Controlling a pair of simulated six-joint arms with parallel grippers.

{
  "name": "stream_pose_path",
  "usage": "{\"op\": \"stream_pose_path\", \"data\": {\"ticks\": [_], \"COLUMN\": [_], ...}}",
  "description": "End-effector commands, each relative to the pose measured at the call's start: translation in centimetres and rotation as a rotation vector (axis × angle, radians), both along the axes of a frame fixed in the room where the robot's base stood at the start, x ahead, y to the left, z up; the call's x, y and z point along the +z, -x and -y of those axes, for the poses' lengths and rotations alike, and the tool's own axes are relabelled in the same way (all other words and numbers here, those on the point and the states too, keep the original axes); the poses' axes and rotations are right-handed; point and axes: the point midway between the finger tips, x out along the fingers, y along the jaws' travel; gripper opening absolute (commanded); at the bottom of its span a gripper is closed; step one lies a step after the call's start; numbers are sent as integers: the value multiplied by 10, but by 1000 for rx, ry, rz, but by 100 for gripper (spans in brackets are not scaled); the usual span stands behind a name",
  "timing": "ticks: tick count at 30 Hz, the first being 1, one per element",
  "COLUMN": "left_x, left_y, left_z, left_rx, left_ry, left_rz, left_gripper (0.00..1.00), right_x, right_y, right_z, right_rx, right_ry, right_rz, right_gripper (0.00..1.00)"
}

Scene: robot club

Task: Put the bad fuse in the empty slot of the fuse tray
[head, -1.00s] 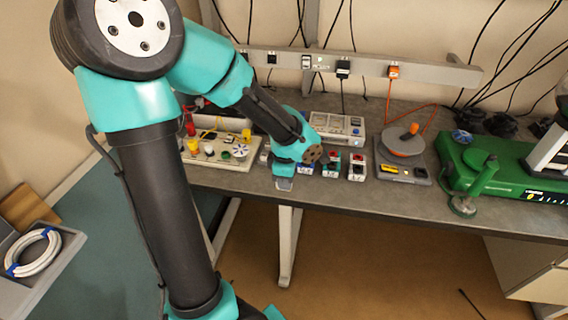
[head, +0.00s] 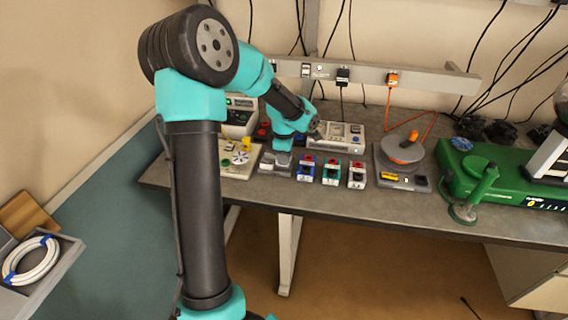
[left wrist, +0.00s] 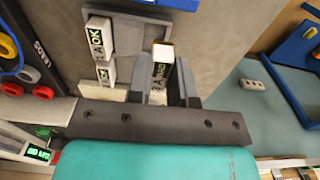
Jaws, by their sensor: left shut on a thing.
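My left gripper (left wrist: 162,88) is shut on the bad fuse (left wrist: 161,72), a small white block with a dark label, which stands between its dark fingers in the left wrist view. The grey fuse tray (left wrist: 126,35) lies close by, with white fuses marked OK (left wrist: 98,42) in it, left of the held fuse. Whether the held fuse touches the tray I cannot tell. In the head view my left gripper (head: 281,157) is low over the grey tray (head: 266,166) near the bench's left part; the held fuse is not clear there. My right gripper is out of view.
An orange-topped disc (head: 402,152) and green machine (head: 500,180) stand farther right.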

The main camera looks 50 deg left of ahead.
Motion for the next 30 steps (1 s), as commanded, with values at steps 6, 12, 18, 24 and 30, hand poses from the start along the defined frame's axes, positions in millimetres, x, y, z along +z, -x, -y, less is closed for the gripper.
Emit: {"op": "stream_pose_path", "data": {"ticks": [6, 12, 18, 24, 30], "left_x": [0, -4, -32, -36, -37], "left_y": [0, -6, -5, -5, -5], "left_z": [0, -8, -6, -6, -6], "left_rx": [0, 1, 0, 0, 0], "left_ry": [0, 1, 0, 0, 0], "left_rz": [0, -1, -2, 0, 0], "left_gripper": [0, 0, 0, 0, 0], "right_x": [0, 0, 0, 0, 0], "right_y": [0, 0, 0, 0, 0], "right_z": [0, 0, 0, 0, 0], "right_rx": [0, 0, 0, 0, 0], "right_ry": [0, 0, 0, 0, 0], "right_rz": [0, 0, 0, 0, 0], "right_gripper": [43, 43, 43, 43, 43]}}
